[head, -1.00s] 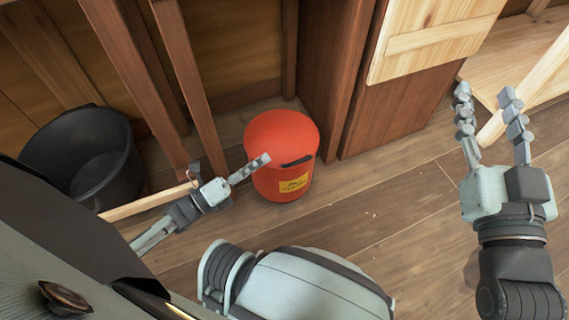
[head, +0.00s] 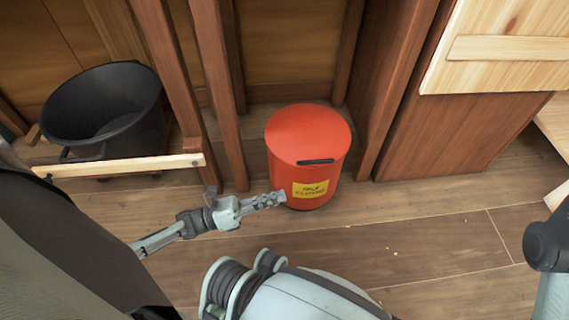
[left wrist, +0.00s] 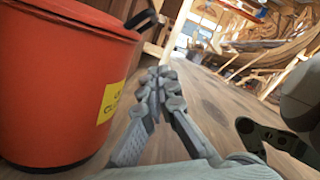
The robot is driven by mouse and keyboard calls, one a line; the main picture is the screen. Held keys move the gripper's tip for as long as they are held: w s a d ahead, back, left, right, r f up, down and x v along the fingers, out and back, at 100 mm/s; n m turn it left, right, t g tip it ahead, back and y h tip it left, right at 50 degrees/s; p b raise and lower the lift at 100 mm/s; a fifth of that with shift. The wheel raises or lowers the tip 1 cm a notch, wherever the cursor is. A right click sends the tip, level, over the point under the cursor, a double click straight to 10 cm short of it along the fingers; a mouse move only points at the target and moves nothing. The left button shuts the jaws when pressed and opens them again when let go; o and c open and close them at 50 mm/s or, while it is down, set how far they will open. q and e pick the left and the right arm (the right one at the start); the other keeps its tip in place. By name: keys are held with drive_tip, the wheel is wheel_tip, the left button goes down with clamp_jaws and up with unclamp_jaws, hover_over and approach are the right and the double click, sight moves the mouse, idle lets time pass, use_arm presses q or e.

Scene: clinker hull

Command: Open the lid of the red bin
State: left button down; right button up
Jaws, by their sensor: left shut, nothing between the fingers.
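The red bin (head: 308,155) stands upright on the wooden floor with its round red lid (head: 307,132) down on it. A dark handle (head: 316,161) sits at the lid's front edge, above a yellow label (head: 310,189). My left gripper (head: 281,199) is shut and empty, low in front of the bin's left side. In the left wrist view the red bin (left wrist: 60,85) fills the left, and the shut fingers of my left gripper (left wrist: 162,75) are to the right of it, below the dark handle (left wrist: 140,19). My right gripper is out of the head view.
A black tub (head: 105,110) stands at the left behind a light wooden rail (head: 120,165). Brown posts (head: 218,80) stand behind the bin on its left, and a wooden panel (head: 450,110) on its right. The floor (head: 420,225) right of the bin is clear.

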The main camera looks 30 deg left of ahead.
use_arm(q)
drive_tip(key=w+d+r, duration=0.5)
drive_tip(key=w, duration=0.2)
drive_tip(key=shift+w+p, duration=0.25)
drive_tip(key=shift+p, duration=0.05)
drive_tip(key=shift+r, duration=0.1)
